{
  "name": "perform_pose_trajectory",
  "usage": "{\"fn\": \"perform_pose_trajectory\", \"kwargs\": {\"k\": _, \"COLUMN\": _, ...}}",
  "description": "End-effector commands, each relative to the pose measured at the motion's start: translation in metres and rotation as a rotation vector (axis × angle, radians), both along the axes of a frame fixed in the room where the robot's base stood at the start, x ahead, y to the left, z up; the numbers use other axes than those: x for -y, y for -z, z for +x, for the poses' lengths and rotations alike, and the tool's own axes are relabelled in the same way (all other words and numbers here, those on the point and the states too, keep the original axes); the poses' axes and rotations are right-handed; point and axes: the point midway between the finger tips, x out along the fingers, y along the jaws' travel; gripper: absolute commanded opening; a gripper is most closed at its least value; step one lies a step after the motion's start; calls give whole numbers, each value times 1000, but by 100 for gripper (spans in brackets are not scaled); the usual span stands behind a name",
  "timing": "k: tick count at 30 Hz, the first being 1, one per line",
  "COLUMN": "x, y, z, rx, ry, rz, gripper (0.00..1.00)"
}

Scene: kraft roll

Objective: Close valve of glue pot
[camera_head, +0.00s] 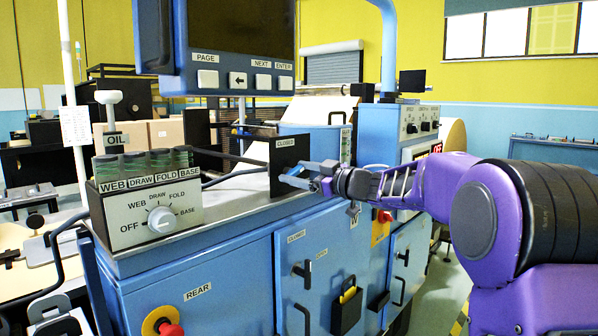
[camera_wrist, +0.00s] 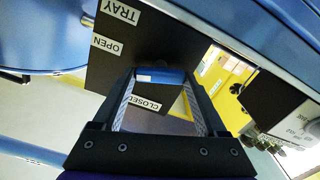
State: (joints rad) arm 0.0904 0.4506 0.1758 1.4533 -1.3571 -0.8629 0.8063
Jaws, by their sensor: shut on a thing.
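A black plate (camera_head: 286,163) with a "CLOSED" label stands on the machine's top edge in the head view. In the wrist view the same plate (camera_wrist: 108,75) carries the labels "TRAY", "OPEN" and "CLOSED", seen upside down. My gripper (camera_head: 287,176) reaches in from the right to the plate's face. In the wrist view my gripper (camera_wrist: 161,76) is shut on a blue valve handle (camera_wrist: 162,76), which lies across between the fingertips, close to the "CLOSED" label. My fingers hide part of the handle and plate, so its exact angle is unclear. I cannot clearly identify the glue pot's body.
A blue machine cabinet (camera_head: 240,272) stands below the plate, with black door handles. A control box with a dial (camera_head: 161,220) is at the left, and a red button (camera_head: 172,329) is below it. A screen housing (camera_head: 228,45) hangs above. A control panel (camera_head: 400,121) stands right of the plate.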

Motion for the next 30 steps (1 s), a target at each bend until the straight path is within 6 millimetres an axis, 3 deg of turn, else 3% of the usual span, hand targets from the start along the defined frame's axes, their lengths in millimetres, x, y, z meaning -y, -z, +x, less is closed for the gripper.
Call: {"fn": "perform_pose_trajectory", "kwargs": {"k": 30, "x": -1, "y": 6, "z": -2, "rx": 753, "ry": -1, "rz": -588, "gripper": 19}}
